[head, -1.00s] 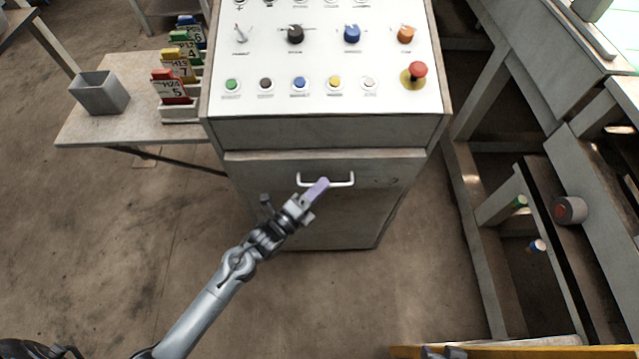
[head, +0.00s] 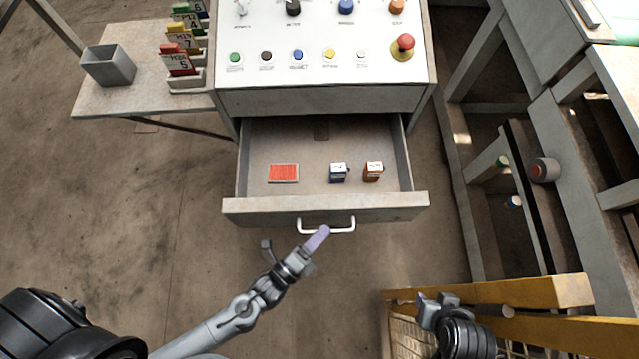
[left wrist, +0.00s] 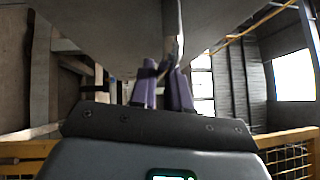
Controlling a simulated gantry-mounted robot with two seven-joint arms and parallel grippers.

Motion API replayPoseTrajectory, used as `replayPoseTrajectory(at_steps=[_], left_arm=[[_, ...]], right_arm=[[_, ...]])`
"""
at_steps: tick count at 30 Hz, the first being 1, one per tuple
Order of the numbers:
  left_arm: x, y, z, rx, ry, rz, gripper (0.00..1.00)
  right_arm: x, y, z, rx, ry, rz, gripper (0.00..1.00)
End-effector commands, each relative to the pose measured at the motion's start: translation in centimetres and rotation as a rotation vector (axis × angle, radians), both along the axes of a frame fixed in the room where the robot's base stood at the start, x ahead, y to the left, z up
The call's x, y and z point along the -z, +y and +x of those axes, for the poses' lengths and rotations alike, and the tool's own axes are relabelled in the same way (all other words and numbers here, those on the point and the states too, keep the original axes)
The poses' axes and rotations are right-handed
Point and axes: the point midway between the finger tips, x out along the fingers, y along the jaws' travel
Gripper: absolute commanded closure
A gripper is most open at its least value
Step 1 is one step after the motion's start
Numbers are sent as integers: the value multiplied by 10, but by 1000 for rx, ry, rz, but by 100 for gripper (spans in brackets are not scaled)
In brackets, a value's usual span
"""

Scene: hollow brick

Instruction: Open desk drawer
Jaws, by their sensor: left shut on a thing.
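The desk drawer (head: 325,207) stands pulled out below the control panel, its inside open to view. Its white bar handle (head: 343,230) is on the front face. My left gripper (head: 318,238) is at the left part of the handle, shut on it. In the left wrist view its purple fingers (left wrist: 163,90) are close together at the handle, beside the drawer front. In the drawer lie a flat red-orange pack (head: 283,173), a small blue-and-white box (head: 338,173) and a small orange-and-white box (head: 373,171). My right gripper (head: 436,308) is low at the right, apart from the drawer; its fingers are unclear.
The panel (head: 325,45) above carries knobs and buttons. A side table at left holds a grey bin (head: 108,65) and colored cards (head: 180,60). A yellow-framed crate (head: 490,291) is at the lower right. Floor left of the drawer is clear.

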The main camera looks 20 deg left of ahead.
Motion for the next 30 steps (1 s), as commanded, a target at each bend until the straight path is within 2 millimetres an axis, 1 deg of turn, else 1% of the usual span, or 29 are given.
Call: replayPoseTrajectory(at_steps=[1,3,9,22,23,24,26,27,30], left_arm=[[-3,-3,-7,0,0,-1,100],[-2,-7,-15,0,-1,-1,100],[-1,-13,-27,-1,-3,0,100],[-1,-14,-30,-1,-3,-1,100],[-1,-15,-29,-1,-3,-1,79],[-1,-14,-29,-1,-2,-1,73],[-1,-14,-29,-1,-2,-1,64],[0,-14,-29,-1,-2,-1,62],[0,-14,-29,-1,-1,0,62]], right_arm=[[-5,0,0,1,0,1,57],[-7,1,0,2,-1,3,57],[-11,1,0,4,0,5,57],[-11,1,0,2,-1,3,57],[-11,1,0,1,-1,3,57],[-11,0,0,1,0,1,57],[-11,0,0,-1,0,-1,57],[-11,-1,0,-1,0,-2,57],[-11,-1,0,-3,-1,-4,57]])
